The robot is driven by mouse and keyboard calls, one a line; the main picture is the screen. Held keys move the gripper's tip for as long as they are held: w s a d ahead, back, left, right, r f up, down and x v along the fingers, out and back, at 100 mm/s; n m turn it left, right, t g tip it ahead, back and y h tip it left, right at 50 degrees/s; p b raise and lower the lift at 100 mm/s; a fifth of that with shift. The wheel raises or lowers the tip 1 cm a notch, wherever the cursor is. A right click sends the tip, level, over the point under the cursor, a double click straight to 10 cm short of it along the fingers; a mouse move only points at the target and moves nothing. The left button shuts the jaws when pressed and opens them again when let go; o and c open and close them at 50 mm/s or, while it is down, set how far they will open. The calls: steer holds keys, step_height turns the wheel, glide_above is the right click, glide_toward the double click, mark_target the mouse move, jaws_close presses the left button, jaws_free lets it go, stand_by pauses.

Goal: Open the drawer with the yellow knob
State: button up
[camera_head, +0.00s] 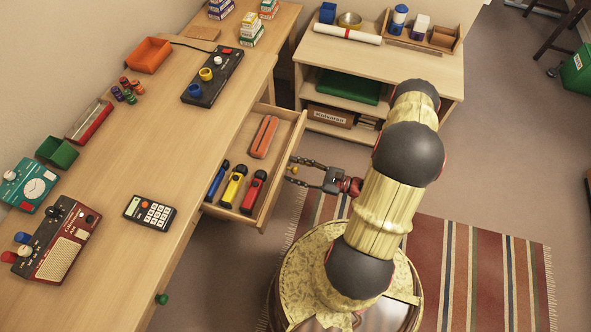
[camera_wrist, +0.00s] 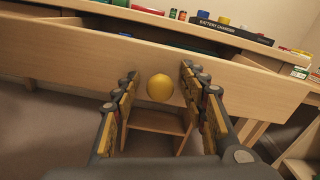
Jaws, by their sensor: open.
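The drawer (camera_head: 283,178) of the desk is pulled out in the head view, and its inside shows. In it lie blue, yellow and red torch-like items and an orange item. Its wooden front (camera_wrist: 60,58) fills much of the wrist view. The yellow knob (camera_wrist: 160,88) is on that front, between my gripper's fingers in the picture; it also shows small in the head view (camera_head: 294,170). My gripper (camera_head: 298,172) is open, with one finger on either side of the knob. I see a gap between the knob and the fingers (camera_wrist: 160,92).
A green knob (camera_head: 162,299) sits on another desk front nearer me. The desktop (camera_head: 150,170) holds a calculator (camera_head: 149,212), a radio (camera_head: 56,240) and a black charger (camera_head: 213,78). A low shelf (camera_head: 378,72) stands behind. Open floor with a striped rug (camera_head: 480,270) lies to the right.

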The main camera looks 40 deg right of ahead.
steer(key=v, duration=1.2)
stand_by(0.5)
